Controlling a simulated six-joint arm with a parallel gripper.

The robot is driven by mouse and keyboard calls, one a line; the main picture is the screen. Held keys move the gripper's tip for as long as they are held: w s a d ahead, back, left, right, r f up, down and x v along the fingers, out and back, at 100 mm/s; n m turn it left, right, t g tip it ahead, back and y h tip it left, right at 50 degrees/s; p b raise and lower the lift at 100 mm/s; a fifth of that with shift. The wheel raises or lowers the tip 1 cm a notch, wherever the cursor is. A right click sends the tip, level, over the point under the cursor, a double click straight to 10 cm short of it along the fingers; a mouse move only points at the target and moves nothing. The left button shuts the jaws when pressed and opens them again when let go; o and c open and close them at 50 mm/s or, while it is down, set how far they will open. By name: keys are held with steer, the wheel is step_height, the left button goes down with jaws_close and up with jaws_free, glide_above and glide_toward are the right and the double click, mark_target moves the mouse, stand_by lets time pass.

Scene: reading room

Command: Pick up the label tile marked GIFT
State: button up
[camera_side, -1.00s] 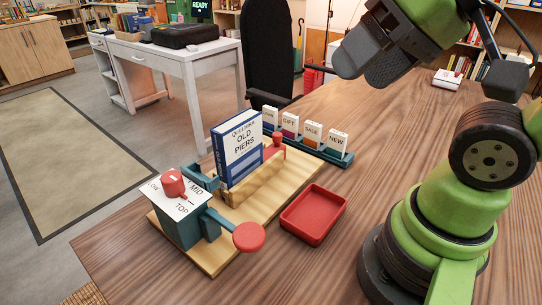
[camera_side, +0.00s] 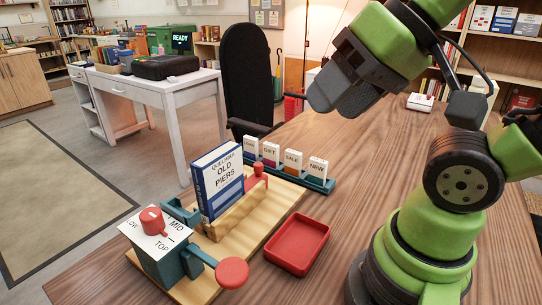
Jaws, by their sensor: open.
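The GIFT tile (camera_side: 270,154) is a small upright tile, white on top with a dark reddish lower part. It stands second from the left in a teal rack (camera_side: 315,183) behind the wooden board. Tiles marked SALE (camera_side: 292,161) and NEW (camera_side: 317,170) stand to its right. Another tile (camera_side: 251,146) stands to its left, its label too small to read surely. My gripper (camera_side: 335,100) is open and empty, held high above the table, above and to the right of the rack, apart from all the tiles.
A wooden board (camera_side: 262,222) carries a blue book titled OLD PIERS (camera_side: 218,182) and a teal box with a red knob and lever (camera_side: 165,250). An empty red tray (camera_side: 297,244) lies to its right. A black chair (camera_side: 247,80) stands behind the table.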

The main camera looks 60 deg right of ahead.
steer(key=m+g+h, duration=0.2)
steer(key=m+g, duration=0.1)
steer(key=m, duration=2.9)
glide_above(272, 144)
steer(key=s, duration=0.4)
step_height(272, 144, down, 16)
steer(key=x, duration=0.5)
steer(key=shift+w+d, duration=0.15)
steer(key=shift+d, duration=0.1)
steer(key=x, duration=0.5)
steer(key=shift+w+a+f, duration=0.15)
steer(key=shift+a+f, duration=0.2)
